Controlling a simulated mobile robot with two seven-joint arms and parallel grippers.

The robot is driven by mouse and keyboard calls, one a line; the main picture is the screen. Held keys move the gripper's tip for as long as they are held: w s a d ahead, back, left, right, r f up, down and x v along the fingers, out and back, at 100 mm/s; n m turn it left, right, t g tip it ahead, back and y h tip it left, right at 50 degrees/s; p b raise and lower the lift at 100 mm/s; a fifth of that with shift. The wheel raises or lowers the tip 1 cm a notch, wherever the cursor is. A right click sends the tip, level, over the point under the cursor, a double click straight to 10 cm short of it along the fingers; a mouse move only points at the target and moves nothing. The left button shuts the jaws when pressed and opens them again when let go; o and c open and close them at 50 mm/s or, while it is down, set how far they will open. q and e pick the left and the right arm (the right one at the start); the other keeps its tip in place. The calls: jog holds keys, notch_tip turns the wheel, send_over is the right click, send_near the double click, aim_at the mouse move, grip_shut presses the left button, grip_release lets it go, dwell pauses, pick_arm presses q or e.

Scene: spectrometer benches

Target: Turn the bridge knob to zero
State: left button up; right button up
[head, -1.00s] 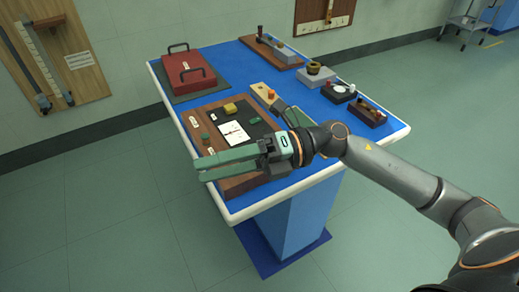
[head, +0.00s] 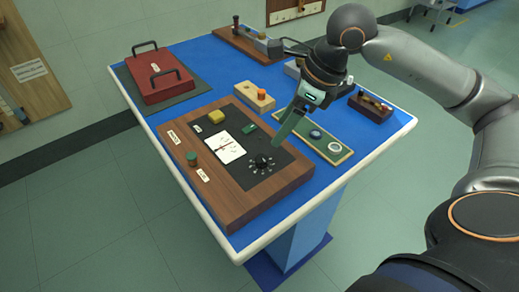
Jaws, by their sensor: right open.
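The bridge is a wooden box with a black top panel, at the front of the blue table in the head view. Its black knob (head: 261,161) sits on that panel inside a ring of pale marks; its pointer is too small to read. A white meter (head: 226,147) is to the left of the knob. My right gripper (head: 281,141) points down, its green fingertips just above and to the right of the knob, apart from it in the picture. Its fingers overlap from this angle, and nothing shows between them. My left gripper is out of view.
A green board (head: 314,136) with round parts lies right of the bridge. A small block with an orange knob (head: 261,94) stands behind it. A red case (head: 158,76) with handles is at the back left. A small dark box (head: 370,106) is at the right.

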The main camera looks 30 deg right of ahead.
aim_at(261, 158)
jog(key=x, duration=1)
jog(key=shift+a+f+b, duration=0.2)
jog(key=shift+f+b, duration=0.1)
grip_shut()
